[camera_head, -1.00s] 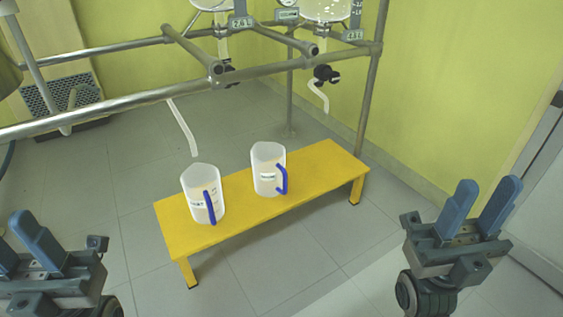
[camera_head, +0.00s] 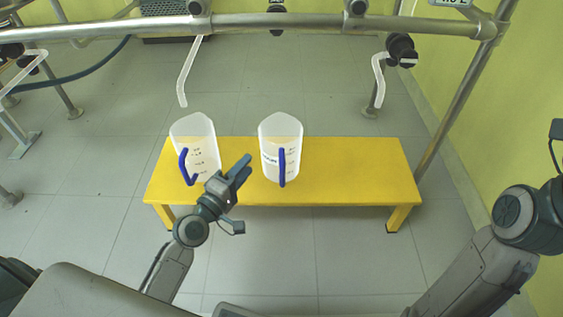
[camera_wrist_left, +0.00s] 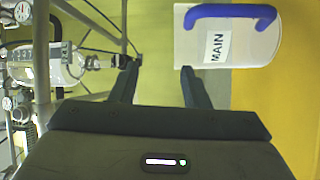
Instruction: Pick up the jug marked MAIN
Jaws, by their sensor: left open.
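The jug marked MAIN (camera_head: 271,145) is a whitish, translucent jug with a blue handle. It stands upright on the yellow bench, the right one of two jugs in the head view. In the left wrist view the same jug (camera_wrist_left: 220,48) lies sideways at the upper right, and its MAIN label reads clearly. My left gripper (camera_head: 246,168) is open and empty, between the two jugs and just left of the MAIN jug. In the left wrist view a gap lies between its fingers (camera_wrist_left: 160,74). My right arm shows at the right edge; its fingers are out of view.
A second jug (camera_head: 201,145) with a blue handle stands left of my left gripper. The yellow bench (camera_head: 350,175) is bare on its right. Metal rails (camera_head: 290,20) and hanging hoses (camera_head: 188,72) are behind and above it. The floor in front is clear.

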